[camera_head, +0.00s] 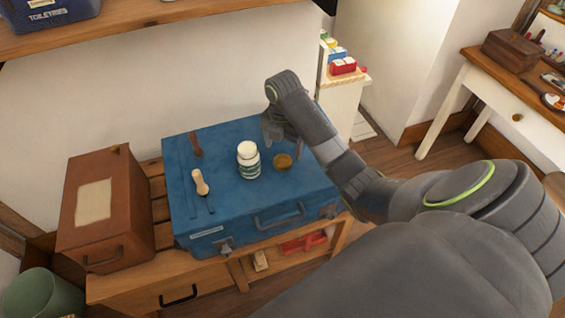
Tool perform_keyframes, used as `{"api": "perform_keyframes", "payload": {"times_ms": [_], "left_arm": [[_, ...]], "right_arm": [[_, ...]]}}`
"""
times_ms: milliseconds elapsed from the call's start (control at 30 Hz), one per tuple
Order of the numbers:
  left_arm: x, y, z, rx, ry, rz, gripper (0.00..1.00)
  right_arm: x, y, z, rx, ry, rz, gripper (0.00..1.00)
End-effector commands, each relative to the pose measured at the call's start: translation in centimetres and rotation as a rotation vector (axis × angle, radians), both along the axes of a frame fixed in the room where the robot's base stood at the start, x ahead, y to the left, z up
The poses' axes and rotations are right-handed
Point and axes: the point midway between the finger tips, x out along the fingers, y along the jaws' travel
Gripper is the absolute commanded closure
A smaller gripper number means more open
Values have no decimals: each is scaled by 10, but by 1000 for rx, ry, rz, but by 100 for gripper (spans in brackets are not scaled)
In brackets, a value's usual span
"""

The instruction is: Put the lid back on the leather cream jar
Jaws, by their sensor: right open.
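The leather cream jar (249,166), pale with a dark green label, stands upright on the blue case. Its top looks white. A round brown-gold lid (284,162) lies flat on the case just right of the jar, apart from it. My right gripper (272,135) is open and empty above the case's back right part, behind the lid and right of the jar. Its fingers point down and are partly hidden by my own arm. My left gripper is out of view.
The blue case (225,220) rests on a wooden bench (150,286). A wooden-handled tool (201,182) and a dark-handled tool (196,145) lie left of the jar. A brown box (122,205) stands at left. A shelf (160,22) overhangs the back.

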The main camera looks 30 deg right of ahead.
Motion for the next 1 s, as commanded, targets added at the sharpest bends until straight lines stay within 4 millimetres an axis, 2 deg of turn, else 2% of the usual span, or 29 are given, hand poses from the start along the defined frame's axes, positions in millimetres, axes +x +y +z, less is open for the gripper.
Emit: {"api": "perform_keyframes", "payload": {"times_ms": [467, 833, 1000], "left_arm": [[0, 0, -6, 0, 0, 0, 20], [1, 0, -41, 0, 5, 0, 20], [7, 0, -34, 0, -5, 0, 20]], "right_arm": [[1, -1, -5, 0, 0, 0, 25], [7, -7, -39, 0, 0, 0, 25], [6, -6, -53, 0, 1, 1, 25]]}}
